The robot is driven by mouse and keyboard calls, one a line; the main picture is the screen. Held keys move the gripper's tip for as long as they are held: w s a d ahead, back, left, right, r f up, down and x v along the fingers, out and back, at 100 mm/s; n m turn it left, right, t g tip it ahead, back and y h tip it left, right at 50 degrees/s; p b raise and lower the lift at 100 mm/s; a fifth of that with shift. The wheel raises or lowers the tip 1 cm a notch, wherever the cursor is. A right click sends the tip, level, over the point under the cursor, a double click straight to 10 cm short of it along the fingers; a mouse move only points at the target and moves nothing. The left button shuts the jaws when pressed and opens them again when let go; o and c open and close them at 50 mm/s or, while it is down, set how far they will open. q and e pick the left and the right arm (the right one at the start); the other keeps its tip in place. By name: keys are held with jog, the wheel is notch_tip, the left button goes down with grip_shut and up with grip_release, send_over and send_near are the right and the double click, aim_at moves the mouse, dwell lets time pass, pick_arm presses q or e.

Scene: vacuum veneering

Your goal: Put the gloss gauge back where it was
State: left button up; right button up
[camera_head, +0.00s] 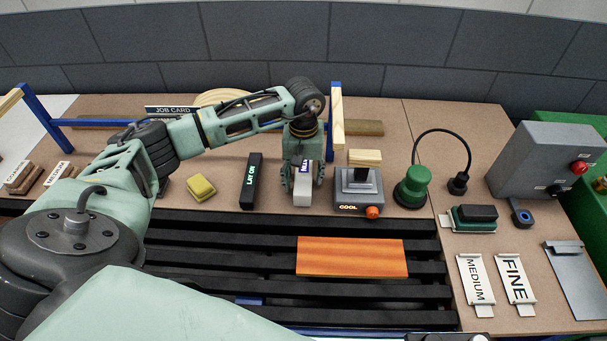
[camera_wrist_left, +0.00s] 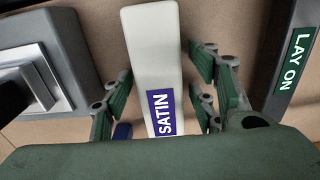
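The gloss gauge appears to be the pale grey-white block (camera_head: 302,198) with a purple label. In the left wrist view this block (camera_wrist_left: 153,55) reads SATIN. It stands on the brown bench top just behind the black slats, between the black LAY ON bar and the grey COOL device. My left gripper (camera_head: 303,180) points down over it with one finger on each side. In the left wrist view the fingers (camera_wrist_left: 163,98) look open, with a narrow gap to the block on both sides. The block's far end is partly hidden by the gripper. My right gripper is not in view.
The LAY ON bar (camera_head: 251,181) stands close left and the COOL device (camera_head: 358,190) close right. A yellow block (camera_head: 201,188) lies further left. A green knob-shaped tool (camera_head: 412,187) with a cable stands right. An orange wood panel (camera_head: 352,257) lies on the black slats (camera_head: 215,262).

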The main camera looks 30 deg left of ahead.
aim_at(303, 172)
pick_arm(q)
jog(key=shift+r, duration=0.2)
jog(key=shift+w+r, duration=0.1)
jog(key=shift+r, duration=0.15)
notch_tip(303, 172, up, 11)
jog(key=b, duration=0.3)
jog(key=shift+r, duration=0.2)
jog(key=shift+f, duration=0.1)
